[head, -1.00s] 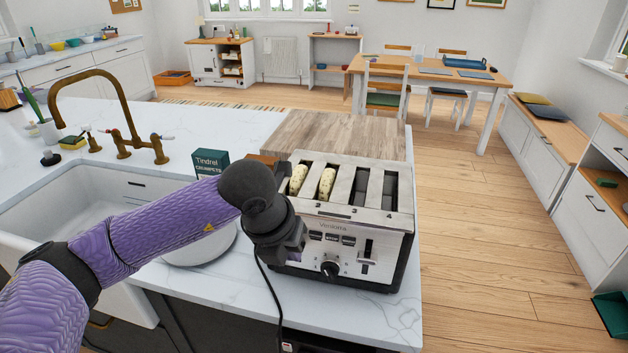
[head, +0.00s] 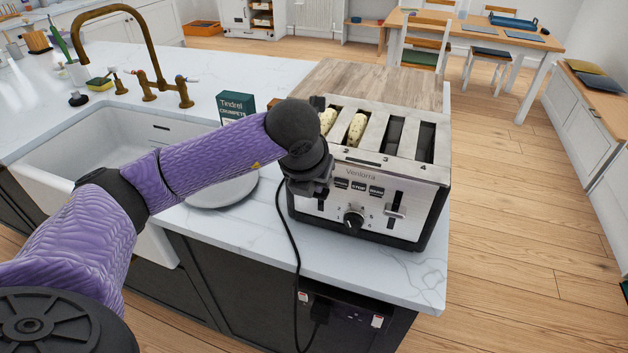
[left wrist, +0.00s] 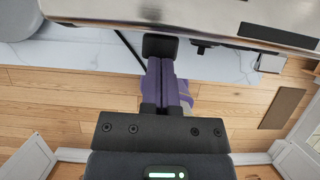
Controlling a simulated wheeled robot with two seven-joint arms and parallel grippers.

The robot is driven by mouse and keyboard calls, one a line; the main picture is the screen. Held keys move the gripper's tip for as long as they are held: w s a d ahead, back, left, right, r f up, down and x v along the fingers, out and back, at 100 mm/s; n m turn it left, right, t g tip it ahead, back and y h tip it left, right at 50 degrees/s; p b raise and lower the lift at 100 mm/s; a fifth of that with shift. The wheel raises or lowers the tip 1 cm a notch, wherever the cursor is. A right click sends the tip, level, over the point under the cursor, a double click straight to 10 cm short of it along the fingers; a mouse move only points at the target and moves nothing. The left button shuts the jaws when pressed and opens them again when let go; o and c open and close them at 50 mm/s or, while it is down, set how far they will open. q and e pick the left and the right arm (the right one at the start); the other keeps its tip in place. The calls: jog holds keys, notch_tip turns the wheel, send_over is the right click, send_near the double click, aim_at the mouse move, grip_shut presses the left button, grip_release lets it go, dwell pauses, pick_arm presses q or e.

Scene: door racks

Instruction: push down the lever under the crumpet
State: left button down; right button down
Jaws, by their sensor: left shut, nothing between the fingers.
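A steel four-slot toaster (head: 372,172) stands on the counter. Two pale speckled crumpets, a left one (head: 327,121) and a right one (head: 357,129), sit in its two left slots. The two right slots are empty. The right lever (head: 395,213) shows on the front; the left lever is hidden by my left gripper (head: 311,188). That gripper is shut and empty at the left of the toaster's front. In the left wrist view its closed fingers (left wrist: 161,75) point toward the toaster's steel edge (left wrist: 190,22); contact cannot be told. My right gripper is out of view.
A wooden board (head: 385,88) lies behind the toaster. A green crumpet box (head: 236,106) and a pale plate (head: 222,190) are to its left, near the sink (head: 95,150). A black cord (head: 296,245) hangs over the counter's front edge.

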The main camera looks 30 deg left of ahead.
pick_arm(q)
jog(key=s+f+b, duration=0.1)
jog(key=s+f, duration=0.1)
jog(key=s+d+f+b, duration=0.1)
jog(key=s+b, duration=0.1)
jog(key=shift+f, duration=0.4)
dwell(0.7)
